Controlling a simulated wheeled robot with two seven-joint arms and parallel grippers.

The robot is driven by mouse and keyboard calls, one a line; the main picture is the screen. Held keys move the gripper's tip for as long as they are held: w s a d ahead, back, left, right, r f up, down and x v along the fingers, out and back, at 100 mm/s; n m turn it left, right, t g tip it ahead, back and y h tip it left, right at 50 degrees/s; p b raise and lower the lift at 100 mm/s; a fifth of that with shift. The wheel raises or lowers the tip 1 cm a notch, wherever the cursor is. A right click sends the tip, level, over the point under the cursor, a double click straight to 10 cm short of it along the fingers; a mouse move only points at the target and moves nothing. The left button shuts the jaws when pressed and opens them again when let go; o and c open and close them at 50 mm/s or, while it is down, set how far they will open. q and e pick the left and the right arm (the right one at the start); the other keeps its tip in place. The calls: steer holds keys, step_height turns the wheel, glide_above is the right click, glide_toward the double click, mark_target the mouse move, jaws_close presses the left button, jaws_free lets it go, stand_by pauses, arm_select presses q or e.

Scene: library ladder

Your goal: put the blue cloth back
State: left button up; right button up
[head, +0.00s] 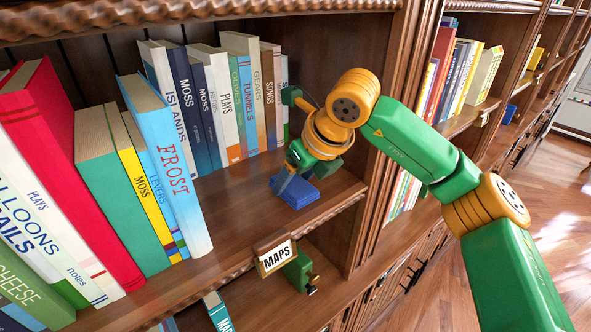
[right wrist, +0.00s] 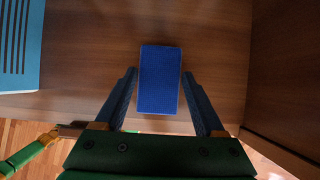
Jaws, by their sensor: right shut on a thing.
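The blue cloth (head: 296,191) is a folded flat rectangle at the front right of the upper shelf (head: 235,205). In the head view it appears to be on the shelf board; I cannot tell whether it touches. My right gripper (head: 284,182) reaches down to it from above and is shut on it. In the right wrist view the blue cloth (right wrist: 160,80) lies between the two dark fingers of my right gripper (right wrist: 159,75).
Books (head: 168,160) stand to the left and at the back of the shelf. A wooden upright (head: 378,150) closes the right side. A MAPS label (head: 274,258) hangs on the shelf's front edge. A green thing (head: 299,272) shows below it.

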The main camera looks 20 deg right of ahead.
steer(key=shift+s+f+b, duration=0.1)
steer(key=shift+f+b, duration=0.1)
steer(key=shift+b, duration=0.1)
steer(key=o, duration=1.2)
steer(key=shift+r, duration=0.1)
steer(key=shift+c, duration=0.2)
steer(key=shift+r, duration=0.25)
steer(key=b+v, duration=0.1)
steer(key=v, duration=0.5)
steer(key=shift+s+r+b, duration=0.25)
steer(key=shift+s+b, duration=0.05)
steer(key=shift+b, duration=0.1)
steer(key=shift+s+d+r, duration=0.1)
steer(key=shift+r, duration=0.2)
